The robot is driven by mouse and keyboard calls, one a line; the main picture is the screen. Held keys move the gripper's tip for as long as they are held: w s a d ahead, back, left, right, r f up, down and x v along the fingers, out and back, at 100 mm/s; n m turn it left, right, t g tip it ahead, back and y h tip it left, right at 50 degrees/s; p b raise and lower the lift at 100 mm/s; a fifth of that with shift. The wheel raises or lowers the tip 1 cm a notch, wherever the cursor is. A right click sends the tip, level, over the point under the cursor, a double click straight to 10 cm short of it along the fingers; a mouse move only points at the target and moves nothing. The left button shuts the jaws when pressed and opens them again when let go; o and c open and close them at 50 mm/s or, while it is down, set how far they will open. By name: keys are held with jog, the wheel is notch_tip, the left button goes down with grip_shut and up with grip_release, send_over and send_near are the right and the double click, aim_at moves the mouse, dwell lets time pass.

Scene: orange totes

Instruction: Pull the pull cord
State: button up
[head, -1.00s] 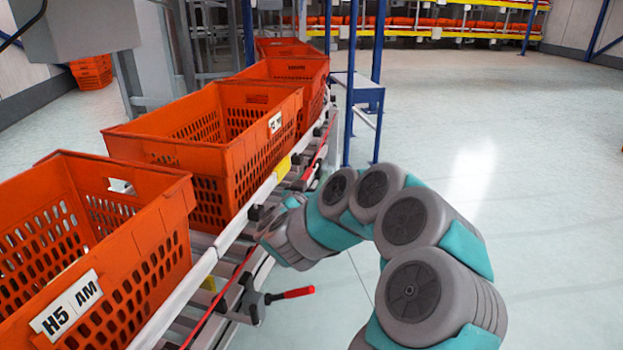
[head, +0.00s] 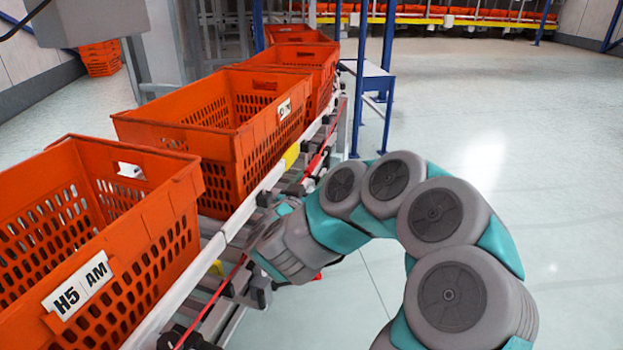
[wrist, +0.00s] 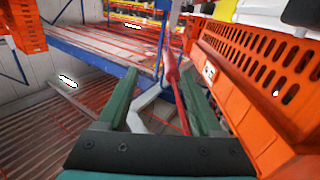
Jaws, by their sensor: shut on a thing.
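The red pull cord (head: 240,272) runs along the side of the conveyor, below the orange totes. In the wrist view a red cord-like piece (wrist: 171,68) lies between the two green fingers of my gripper (wrist: 160,88), which is shut on it. The exact contact is hard to make out. In the head view my wrist is against the conveyor's side, and the fingertips are hidden behind it. A small red piece shows just past my wrist, mostly covered.
An orange tote labelled H5 AM (head: 150,235) stands nearest on the conveyor, with more totes (head: 243,135) behind it. A blue-legged stand (head: 372,72) is beyond. The floor on the right (head: 560,200) is clear.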

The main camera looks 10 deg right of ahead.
jog(key=shift+s, duration=0.1)
jog(key=b+v, duration=0.5)
jog(key=v, duration=0.3)
jog(key=shift+s+a, duration=0.2)
jog(key=shift+s, duration=0.15)
dwell(0.4)
dwell(0.6)
